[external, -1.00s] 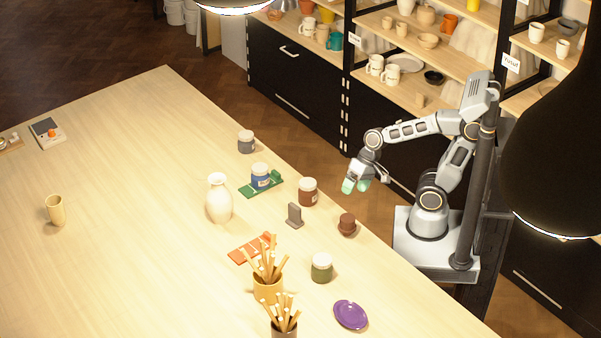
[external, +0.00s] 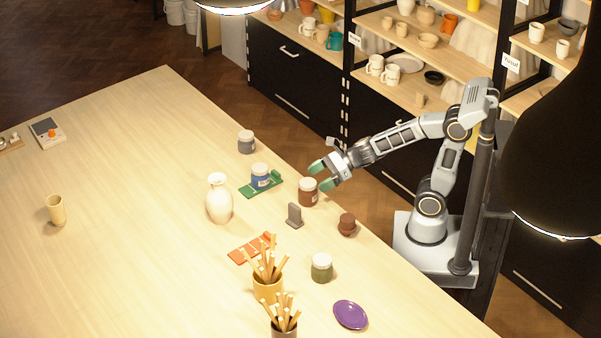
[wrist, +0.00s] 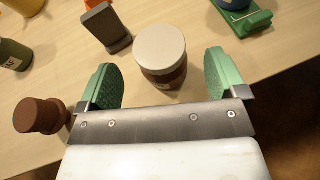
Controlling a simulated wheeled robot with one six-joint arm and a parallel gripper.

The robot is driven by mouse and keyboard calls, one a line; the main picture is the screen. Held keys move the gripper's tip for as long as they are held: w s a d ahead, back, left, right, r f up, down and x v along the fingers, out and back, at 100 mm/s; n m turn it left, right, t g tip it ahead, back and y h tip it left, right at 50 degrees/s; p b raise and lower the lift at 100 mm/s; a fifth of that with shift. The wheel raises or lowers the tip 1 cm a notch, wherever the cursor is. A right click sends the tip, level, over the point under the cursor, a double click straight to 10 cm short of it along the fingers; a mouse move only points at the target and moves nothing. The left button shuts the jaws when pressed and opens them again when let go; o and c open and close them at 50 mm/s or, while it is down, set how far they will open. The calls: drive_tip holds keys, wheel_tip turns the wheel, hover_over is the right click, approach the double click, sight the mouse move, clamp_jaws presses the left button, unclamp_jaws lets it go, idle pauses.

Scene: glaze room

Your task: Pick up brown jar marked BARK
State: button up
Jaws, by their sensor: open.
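A brown jar with a pale lid (external: 308,192) stands upright on the table near its right edge. In the wrist view the brown jar (wrist: 163,58) stands ahead of my gripper, a little beyond and between the fingertips. No lettering on it can be read. My gripper (external: 322,176) is open and empty, with its green fingers reaching over the table edge close to the jar. In the wrist view my gripper (wrist: 166,75) shows one green finger on each side of the jar, with a gap on both sides.
A green jar (external: 321,267) and a white vase (external: 218,200) are farther off.

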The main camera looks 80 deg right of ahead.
sight(313, 181)
drive_tip(key=b+x, duration=0.1)
drive_tip(key=x, duration=0.4)
drive_tip(key=shift+s, duration=0.1)
drive_tip(key=c, duration=1.1)
